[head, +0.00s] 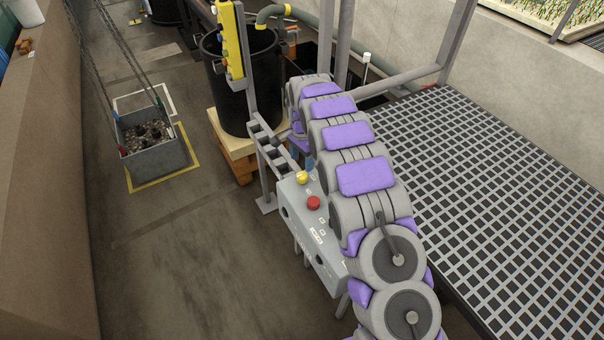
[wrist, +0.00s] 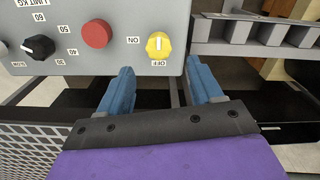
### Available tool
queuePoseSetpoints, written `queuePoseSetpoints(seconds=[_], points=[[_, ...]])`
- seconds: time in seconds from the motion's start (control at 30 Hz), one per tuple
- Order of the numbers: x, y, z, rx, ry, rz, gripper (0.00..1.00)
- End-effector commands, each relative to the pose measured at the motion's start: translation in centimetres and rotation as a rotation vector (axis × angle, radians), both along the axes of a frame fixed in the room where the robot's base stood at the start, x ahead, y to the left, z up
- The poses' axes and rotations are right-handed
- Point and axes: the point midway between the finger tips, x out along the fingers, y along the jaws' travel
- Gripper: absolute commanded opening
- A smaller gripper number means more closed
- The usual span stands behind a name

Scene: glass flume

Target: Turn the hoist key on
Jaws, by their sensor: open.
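The hoist key looks to be the yellow knob (wrist: 159,45) at the right end of the grey control box (wrist: 130,12) in the wrist view. Its pale bar stands about upright; ON is printed to its left and OFF below it. It also shows in the head view (head: 302,177) on top of the box (head: 322,245). My gripper (wrist: 163,80) is open, its two blue fingers spread below the knob in the picture, with nothing between them. No contact with the knob shows. In the head view my arm mostly hides the gripper.
A red button (wrist: 96,34) and a black dial (wrist: 38,47) sit left of the knob. A grey slotted rack (wrist: 262,32) adjoins the box on the right. A gravel-filled skip (head: 152,155) hangs on chains at left. A metal grating (head: 490,190) lies right of my arm.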

Motion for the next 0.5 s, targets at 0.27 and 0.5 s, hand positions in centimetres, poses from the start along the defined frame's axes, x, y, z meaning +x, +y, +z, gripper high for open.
queuePoseSetpoints(seconds=[0.27, 0.5], points=[[-0.1, -0.1, -5.0, 0.000, 0.001, 0.000, 0.65], [0.0, -0.1, -6.9, 0.001, -0.001, 0.000, 0.65]])
